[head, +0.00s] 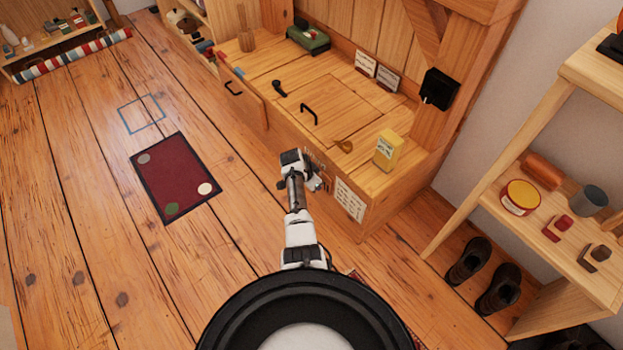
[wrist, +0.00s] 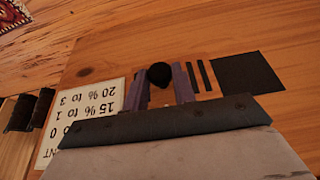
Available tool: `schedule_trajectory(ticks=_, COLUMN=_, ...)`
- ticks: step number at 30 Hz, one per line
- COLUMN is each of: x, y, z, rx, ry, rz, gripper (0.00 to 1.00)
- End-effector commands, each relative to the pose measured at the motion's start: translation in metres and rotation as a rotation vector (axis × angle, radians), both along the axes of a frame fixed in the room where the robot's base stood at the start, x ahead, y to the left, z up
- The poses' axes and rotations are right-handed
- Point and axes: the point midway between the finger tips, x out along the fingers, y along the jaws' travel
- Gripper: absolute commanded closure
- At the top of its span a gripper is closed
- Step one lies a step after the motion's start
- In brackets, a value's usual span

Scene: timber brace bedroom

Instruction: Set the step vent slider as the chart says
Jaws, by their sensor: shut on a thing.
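The step vent slider's round black knob (wrist: 159,74) shows in the wrist view on the wooden step front. My gripper (wrist: 160,88) has one finger on each side of the knob and is shut on it. Dark vent slots (wrist: 205,76) lie just right of the fingers. The chart (wrist: 88,118) is a white card left of the gripper, upside down in the wrist view; lines reading "15 % to 1" and "20 % to 3" are legible, others are partly covered. In the head view the chart (head: 350,199) is right of my wrist, and my arm hides the knob.
A dark square panel (wrist: 250,73) lies right of the slots. On the step top are a yellow box (head: 388,150), a black handle (head: 309,113) and a green item (head: 308,38). A shelf (head: 487,199) stands right; open floor with a dark red mat (head: 174,176) lies left.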

Motion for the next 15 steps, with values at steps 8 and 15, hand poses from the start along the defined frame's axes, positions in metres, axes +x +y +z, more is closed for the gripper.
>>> schedule_trajectory(ticks=8, x=-0.0049, y=-0.0028, z=-0.0027, rx=-0.004, ry=0.016, rz=-0.006, gripper=0.57)
schedule_trajectory(ticks=15, x=-0.0032, y=-0.0017, z=-0.0016, rx=-0.003, ry=0.011, rz=-0.005, gripper=0.53)
